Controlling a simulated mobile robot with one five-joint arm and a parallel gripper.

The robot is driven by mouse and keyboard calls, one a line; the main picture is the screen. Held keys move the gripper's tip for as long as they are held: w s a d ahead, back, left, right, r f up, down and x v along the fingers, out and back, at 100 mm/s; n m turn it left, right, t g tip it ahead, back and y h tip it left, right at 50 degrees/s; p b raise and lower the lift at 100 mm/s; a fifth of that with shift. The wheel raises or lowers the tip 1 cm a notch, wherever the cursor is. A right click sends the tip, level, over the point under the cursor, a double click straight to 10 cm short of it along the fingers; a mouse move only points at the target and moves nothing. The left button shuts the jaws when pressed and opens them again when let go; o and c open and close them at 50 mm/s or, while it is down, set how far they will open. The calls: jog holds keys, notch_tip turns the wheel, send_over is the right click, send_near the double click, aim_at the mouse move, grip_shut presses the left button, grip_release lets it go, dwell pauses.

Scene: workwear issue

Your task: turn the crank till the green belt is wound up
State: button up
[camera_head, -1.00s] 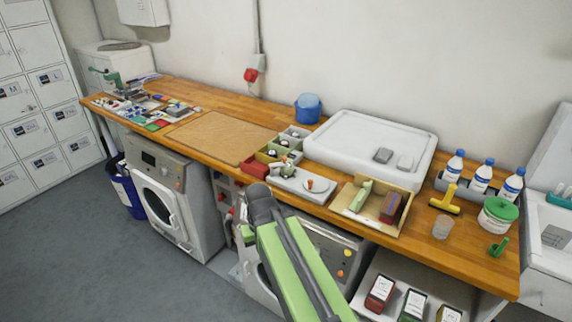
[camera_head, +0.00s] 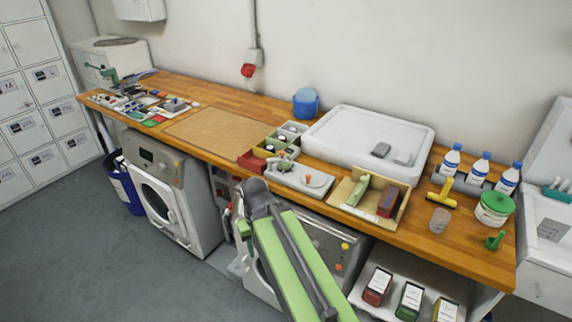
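A small white board (camera_head: 318,188) lies near the front edge of the wooden bench. A reddish-orange knob and a grey-green part sit on it; it may be the crank device, but it is too small to be sure. An open tan box (camera_head: 340,193) to its right holds a green roll-like piece (camera_head: 358,192) and a dark red block (camera_head: 388,203). I cannot tell whether the green piece is the belt. My green arm rises from the bottom, its dark joint in front of the bench edge. My gripper does not show; the arm seems to hide it.
A divided tray (camera_head: 288,131), a large white basin (camera_head: 372,125) and a blue tub (camera_head: 306,103) stand around the board. Bottles (camera_head: 478,170) and a green-lidded tub (camera_head: 494,208) are at right. The brown mat (camera_head: 215,137) is bare. Washing machines stand below.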

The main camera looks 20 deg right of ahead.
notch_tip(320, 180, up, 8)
jog(key=p, duration=0.7)
jog(key=shift+p, duration=0.4)
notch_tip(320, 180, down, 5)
jog(key=b, duration=0.5)
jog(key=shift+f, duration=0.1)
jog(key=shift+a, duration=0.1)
